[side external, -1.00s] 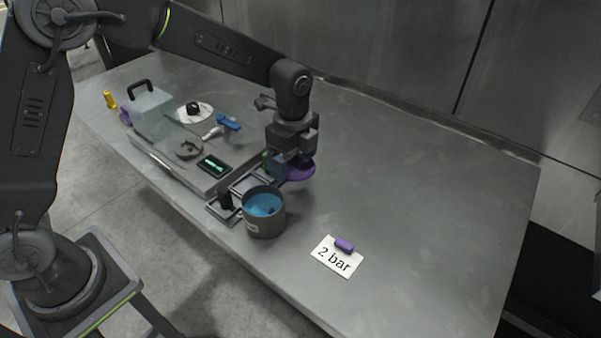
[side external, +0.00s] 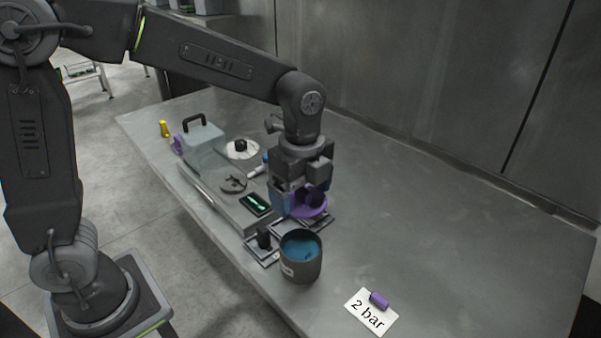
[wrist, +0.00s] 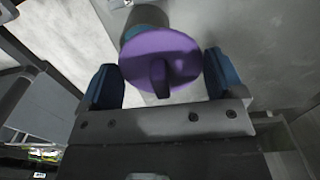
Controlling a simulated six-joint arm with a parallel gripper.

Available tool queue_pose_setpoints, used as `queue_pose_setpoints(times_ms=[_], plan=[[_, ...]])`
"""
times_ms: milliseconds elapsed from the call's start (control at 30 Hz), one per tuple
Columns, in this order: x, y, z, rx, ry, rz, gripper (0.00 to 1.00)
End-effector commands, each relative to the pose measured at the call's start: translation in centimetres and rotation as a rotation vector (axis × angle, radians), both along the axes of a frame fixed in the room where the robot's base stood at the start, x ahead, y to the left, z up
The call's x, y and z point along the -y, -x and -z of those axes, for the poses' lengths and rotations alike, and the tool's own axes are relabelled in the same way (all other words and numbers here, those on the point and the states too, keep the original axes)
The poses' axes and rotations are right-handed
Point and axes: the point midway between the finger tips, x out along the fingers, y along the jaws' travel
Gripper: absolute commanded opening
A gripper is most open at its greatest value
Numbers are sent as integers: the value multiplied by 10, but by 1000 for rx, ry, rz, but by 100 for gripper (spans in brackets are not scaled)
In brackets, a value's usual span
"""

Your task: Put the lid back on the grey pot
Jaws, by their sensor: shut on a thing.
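A purple round lid (side external: 311,212) with a darker upright grip is held in my gripper (side external: 298,203). In the wrist view the lid (wrist: 185,60) sits between the two blue fingers of my gripper (wrist: 164,85), which are shut on it. The grey pot (side external: 301,270) stands open on the table just in front of the lid in the side view, with blue inside. The lid is apart from the pot, behind its rim in the side view. In the wrist view the pot (wrist: 146,16) shows partly, its near part hidden by the lid.
Dark square frames (side external: 262,250) lie beside the pot. A white card reading "2 bar" (side external: 368,316) with a purple cylinder (side external: 379,300) lies at the front right. The table's right side is clear.

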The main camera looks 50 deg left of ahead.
Motion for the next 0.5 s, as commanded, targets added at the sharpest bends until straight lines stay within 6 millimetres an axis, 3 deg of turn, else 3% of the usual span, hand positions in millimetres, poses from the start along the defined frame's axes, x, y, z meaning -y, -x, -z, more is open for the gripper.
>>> queue_pose_setpoints(times_ms=[200, 500], plan=[[23, 26, -4, -1, 0, 0, 65], [24, 28, 15, -3, -1, -2, 65]])
